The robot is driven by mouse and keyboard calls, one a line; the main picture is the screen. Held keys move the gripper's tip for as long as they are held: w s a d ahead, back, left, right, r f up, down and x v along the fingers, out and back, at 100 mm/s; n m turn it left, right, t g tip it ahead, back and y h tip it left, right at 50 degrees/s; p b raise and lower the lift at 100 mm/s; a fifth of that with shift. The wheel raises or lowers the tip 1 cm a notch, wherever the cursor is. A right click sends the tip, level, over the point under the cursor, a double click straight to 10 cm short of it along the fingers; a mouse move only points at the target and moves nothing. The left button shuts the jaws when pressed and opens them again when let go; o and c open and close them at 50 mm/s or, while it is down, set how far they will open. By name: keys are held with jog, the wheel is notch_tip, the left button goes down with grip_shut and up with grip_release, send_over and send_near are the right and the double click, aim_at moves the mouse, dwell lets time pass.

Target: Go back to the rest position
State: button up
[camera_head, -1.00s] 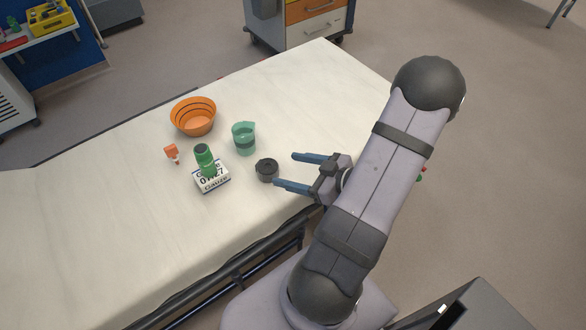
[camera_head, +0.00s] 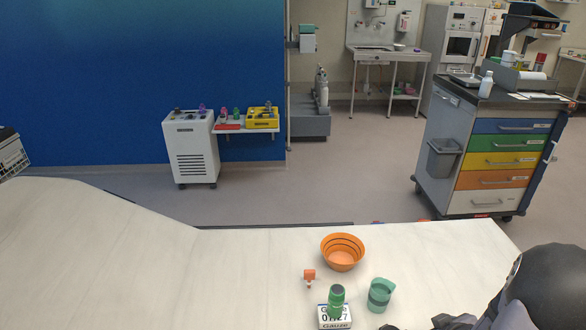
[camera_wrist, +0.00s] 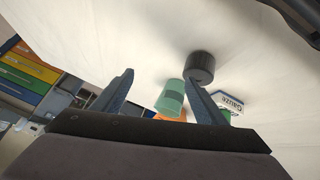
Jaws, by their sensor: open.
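My gripper (camera_wrist: 159,79) is open in the wrist view, with its two blue-grey fingers spread and nothing held between them. A dark round roll (camera_wrist: 200,67) shows just past the right fingertip; I cannot tell how near it is. A green cup (camera_wrist: 170,98) shows between the fingers, farther off. In the head view my arm fills the lower right corner, and the fingers are mostly cut off by the bottom edge.
On the white stretcher (camera_head: 240,260) stand an orange bowl (camera_head: 342,251), a small orange-capped item (camera_head: 309,278), the green cup (camera_head: 380,294), and a gauze box (camera_head: 334,318) with a green bottle (camera_head: 337,298) at it. A drawer cart (camera_head: 495,160) stands beyond at right.

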jog(key=s+a+r+m+g+p, duration=0.1)
jog(key=s+a+r+g+p, duration=0.1)
jog(key=s+a+r, duration=0.2)
jog(key=s+a+r+m+g+p, duration=0.1)
jog(key=s+a+r+g+p, duration=0.2)
jog(key=a, duration=0.6)
jog(key=s+a+r+m+g+p, duration=0.1)
jog(key=s+a+r+g+p, duration=0.1)
jog(key=s+a+r, duration=0.4)
jog(key=shift+a+r+g+y, duration=0.3)
jog(key=shift+a+r+g, duration=0.1)
jog(key=shift+a+r, duration=0.3)
